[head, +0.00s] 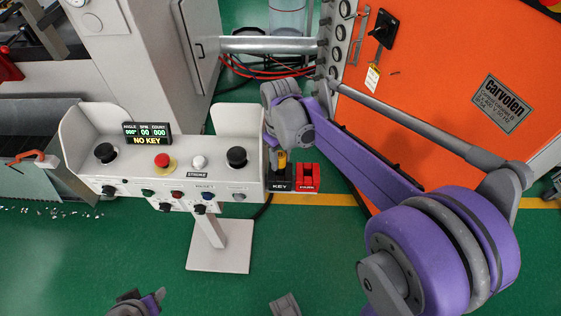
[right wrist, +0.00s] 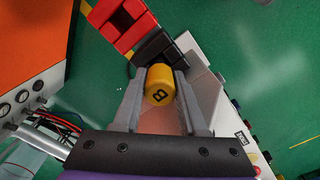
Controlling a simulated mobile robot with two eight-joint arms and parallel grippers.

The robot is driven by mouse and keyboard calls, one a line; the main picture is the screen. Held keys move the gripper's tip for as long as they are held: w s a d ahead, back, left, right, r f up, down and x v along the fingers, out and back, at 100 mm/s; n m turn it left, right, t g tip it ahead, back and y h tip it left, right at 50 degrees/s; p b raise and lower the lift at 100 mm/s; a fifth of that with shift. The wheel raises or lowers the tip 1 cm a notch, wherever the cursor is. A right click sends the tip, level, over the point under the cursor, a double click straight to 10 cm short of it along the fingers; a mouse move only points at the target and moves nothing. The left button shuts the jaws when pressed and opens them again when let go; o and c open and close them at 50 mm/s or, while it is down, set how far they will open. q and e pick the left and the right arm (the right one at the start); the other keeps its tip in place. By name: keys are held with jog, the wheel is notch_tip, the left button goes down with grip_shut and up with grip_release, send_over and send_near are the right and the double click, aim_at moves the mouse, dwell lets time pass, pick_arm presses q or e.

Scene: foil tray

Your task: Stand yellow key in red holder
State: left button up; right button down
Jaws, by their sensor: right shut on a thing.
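The yellow key (right wrist: 159,85) has a round yellow head marked B. My right gripper (right wrist: 160,76) is shut on it, with one finger on each side. In the head view the yellow key (head: 282,158) shows just under the right gripper (head: 281,150), over the black holder (head: 280,186) labelled KEY. I cannot tell whether its lower end is inside that black holder, which also shows in the right wrist view (right wrist: 154,46). The red holder (head: 307,180), labelled PARK, is right beside the black one and looks empty. Grey and purple parts of mine show at the bottom edge; the left gripper's fingers are unclear.
A white control console (head: 170,188) with knobs, buttons and a display reading NO KEY stands left of the holders. An orange machine (head: 440,70) is behind on the right. A pipe and red cables run between the machines. The green floor (head: 320,245) in front is open.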

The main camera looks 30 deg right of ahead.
notch_tip(320, 180, up, 8)
jog(key=shift+r+p, duration=0.25)
jog(key=shift+p, duration=0.3)
pick_arm(q)
jog(key=r+p, duration=0.2)
jog(key=r, duration=0.1)
jog(key=w+r+p, duration=0.1)
jog(key=r, duration=0.1)
jog(key=shift+r+p, duration=0.2)
jog(key=shift+p, duration=0.1)
pick_arm(e)
notch_tip(320, 180, up, 5)
jog(key=shift+r, duration=0.1)
